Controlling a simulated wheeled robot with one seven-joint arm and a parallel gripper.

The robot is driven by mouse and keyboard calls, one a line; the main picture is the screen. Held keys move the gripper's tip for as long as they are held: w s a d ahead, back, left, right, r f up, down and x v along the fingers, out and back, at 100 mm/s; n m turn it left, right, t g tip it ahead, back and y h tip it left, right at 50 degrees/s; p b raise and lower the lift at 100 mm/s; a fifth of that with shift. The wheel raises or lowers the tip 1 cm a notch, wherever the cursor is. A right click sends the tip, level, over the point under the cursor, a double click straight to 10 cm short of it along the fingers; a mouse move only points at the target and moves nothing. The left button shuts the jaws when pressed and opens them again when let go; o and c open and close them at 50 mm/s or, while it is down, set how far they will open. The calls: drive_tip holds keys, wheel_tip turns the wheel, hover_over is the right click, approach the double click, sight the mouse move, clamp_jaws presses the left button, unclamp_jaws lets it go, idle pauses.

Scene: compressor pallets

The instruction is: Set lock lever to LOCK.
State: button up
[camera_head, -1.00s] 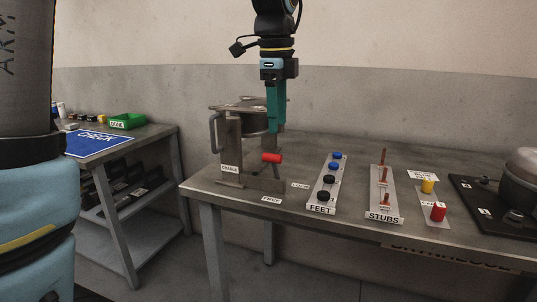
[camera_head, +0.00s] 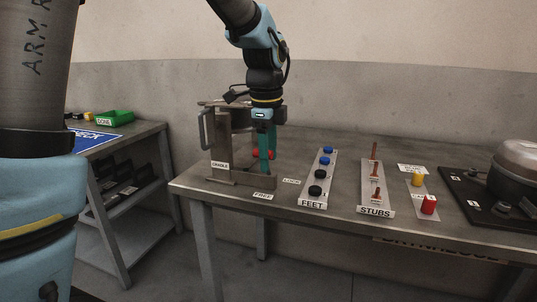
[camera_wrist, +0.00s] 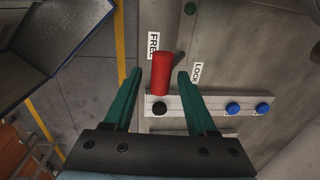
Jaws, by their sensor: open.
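The lock lever's red handle (camera_head: 271,155) is at the cradle (camera_head: 222,178) on the table's left end. In the head view, my teal gripper (camera_head: 265,168) overlaps it, with red showing beside the fingers. In the wrist view, the handle (camera_wrist: 161,75) lies between my two open fingertips (camera_wrist: 159,76), with gaps on both sides. The FREE label (camera_wrist: 153,45) is partly hidden beside the handle. The LOCK label (camera_wrist: 197,73) lies to the right, partly behind the right finger. The lever's pivot is hidden.
The FEET strip (camera_head: 319,180) with black and blue knobs and the STUBS strip (camera_head: 374,190) stand right of the cradle. Yellow and red cylinders (camera_head: 428,204) and a black tray (camera_head: 465,205) are farther right. A side table with a green bin (camera_head: 115,118) is at left.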

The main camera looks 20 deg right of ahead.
clamp_jaws()
idle(0.4)
idle(1.0)
